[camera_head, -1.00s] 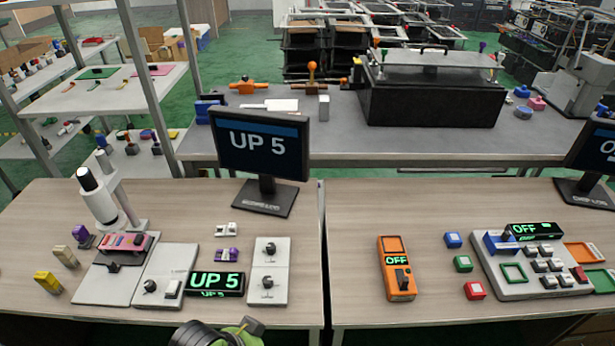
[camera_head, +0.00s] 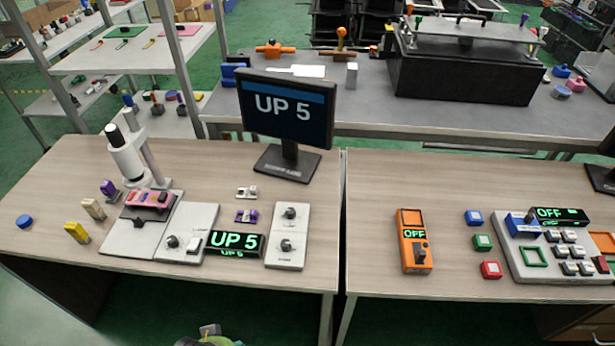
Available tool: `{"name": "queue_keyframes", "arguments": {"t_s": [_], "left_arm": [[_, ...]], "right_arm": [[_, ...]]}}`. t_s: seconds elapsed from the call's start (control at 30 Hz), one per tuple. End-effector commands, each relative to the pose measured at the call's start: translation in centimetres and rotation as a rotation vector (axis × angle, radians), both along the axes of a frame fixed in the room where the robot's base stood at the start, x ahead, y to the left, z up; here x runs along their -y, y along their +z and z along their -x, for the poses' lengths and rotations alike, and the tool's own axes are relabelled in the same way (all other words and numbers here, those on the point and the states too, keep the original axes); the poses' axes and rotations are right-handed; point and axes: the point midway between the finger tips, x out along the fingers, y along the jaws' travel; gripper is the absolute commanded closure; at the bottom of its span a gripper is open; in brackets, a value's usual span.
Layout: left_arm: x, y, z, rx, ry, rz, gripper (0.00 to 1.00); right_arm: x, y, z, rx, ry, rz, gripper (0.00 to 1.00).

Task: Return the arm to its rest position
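Only the top of my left gripper (camera_head: 208,337) shows at the bottom edge in the head view. It is a dark and lime-green part with a small grey block, well in front of the left desk and apart from its fixtures. Its fingers are cut off, so open or shut cannot be told. My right gripper is out of view. On the left desk (camera_head: 60,180) stands a white microscope-like device (camera_head: 128,155) beside a grey control panel (camera_head: 187,232) with a black knob. A small display (camera_head: 236,243) and a monitor (camera_head: 288,108) both read UP 5.
A grey panel with two toggles (camera_head: 288,238) lies right of the small display. Coloured blocks and a blue disc (camera_head: 24,221) lie at left. The right desk holds an orange OFF device (camera_head: 414,243), coloured buttons and a keypad (camera_head: 545,262). A gap separates the desks.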

Motion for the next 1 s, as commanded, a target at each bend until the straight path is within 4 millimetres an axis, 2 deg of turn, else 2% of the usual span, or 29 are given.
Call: {"name": "queue_keyframes", "arguments": {"t_s": [0.13,0.27,0.4,0.53,0.63,0.8,1.0], "left_arm": [[0.0,-5.7,0.8,-0.033,-0.005,-0.002,0.53],[-0.2,-11.7,2.7,-0.063,-0.011,-0.005,0.53],[-0.7,-17.5,6.1,-0.097,-0.018,-0.009,0.53],[-1.3,-21.9,10.1,-0.126,-0.025,-0.013,0.53],[-1.9,-24.3,13.2,-0.145,-0.030,-0.016,0.53],[-2.7,-26.4,17.3,-0.165,-0.036,-0.019,0.53],[-3.0,-26.9,19.0,-0.172,-0.039,-0.021,0.53]], "right_arm": [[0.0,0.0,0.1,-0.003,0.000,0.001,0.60],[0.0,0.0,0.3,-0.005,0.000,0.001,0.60],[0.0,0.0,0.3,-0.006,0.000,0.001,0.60],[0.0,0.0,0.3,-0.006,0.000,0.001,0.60],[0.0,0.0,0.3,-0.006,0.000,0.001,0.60],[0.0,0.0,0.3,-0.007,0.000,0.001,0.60],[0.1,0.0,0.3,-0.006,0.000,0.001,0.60]]}}
